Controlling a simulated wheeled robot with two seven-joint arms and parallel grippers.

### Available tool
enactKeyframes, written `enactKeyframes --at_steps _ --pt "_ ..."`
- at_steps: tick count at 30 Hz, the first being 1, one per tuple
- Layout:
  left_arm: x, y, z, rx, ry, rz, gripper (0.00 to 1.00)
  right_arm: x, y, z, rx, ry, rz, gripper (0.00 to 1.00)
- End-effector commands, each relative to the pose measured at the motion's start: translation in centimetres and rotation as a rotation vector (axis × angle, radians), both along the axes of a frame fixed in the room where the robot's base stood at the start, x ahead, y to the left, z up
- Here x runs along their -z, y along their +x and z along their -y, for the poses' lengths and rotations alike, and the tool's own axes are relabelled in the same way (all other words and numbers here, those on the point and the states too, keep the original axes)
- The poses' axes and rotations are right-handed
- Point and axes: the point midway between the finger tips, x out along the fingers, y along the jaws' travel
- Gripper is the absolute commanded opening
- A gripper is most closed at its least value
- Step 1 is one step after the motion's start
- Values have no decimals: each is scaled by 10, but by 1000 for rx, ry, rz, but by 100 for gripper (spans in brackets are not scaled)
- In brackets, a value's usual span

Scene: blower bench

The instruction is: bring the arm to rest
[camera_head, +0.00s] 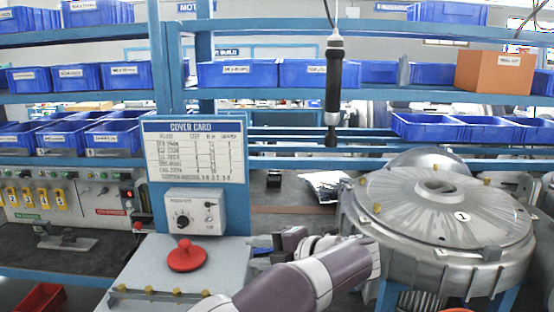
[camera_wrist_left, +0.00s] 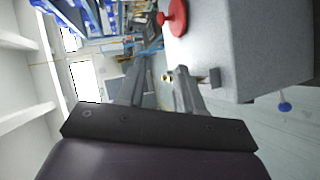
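My left arm reaches in at the bottom middle of the head view, and its gripper (camera_head: 262,254) is over the right side of the grey bench top, to the right of a red knob (camera_head: 186,257). In the left wrist view the two fingers (camera_wrist_left: 160,80) stand apart with nothing held between them. The red knob also shows in that view (camera_wrist_left: 173,18), beyond the fingers and apart from them. My right gripper is in neither view.
A round metal blower housing (camera_head: 440,220) stands right of my arm. A black hanging tool (camera_head: 333,95) is above the middle. A cover card (camera_head: 195,150) and control box (camera_head: 195,211) stand behind the knob. Brass pieces (camera_head: 163,291) line the bench's front. Blue bins (camera_head: 237,74) fill the shelves.

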Motion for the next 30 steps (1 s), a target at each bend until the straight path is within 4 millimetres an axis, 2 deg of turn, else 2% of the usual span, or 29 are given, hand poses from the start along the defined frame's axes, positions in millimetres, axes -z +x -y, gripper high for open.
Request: enactKeyframes --at_steps 5,8,12,14,17,18,20,21,23,24,27,30 --pt "3 32 20 212 58 25 36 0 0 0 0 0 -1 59" --pt "6 50 39 381 117 29 36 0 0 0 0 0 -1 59" --pt "13 71 73 695 243 -4 36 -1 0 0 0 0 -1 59" --pt "21 75 86 853 309 -46 36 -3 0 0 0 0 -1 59" --pt "48 68 101 1151 430 -178 36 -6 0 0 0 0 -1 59" --pt "65 57 101 1287 483 -264 36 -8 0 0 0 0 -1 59" --pt "99 27 91 1501 551 -439 36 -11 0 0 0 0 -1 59" --pt "121 3 77 1623 581 -564 36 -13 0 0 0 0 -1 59" --pt "150 -38 49 1774 604 -752 36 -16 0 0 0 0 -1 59" --pt "165 -66 27 1853 607 -871 36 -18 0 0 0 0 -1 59" --pt "189 -131 -28 1994 582 -1137 36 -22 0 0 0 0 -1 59" --pt "197 -189 -79 2068 534 -1346 36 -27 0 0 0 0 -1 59"
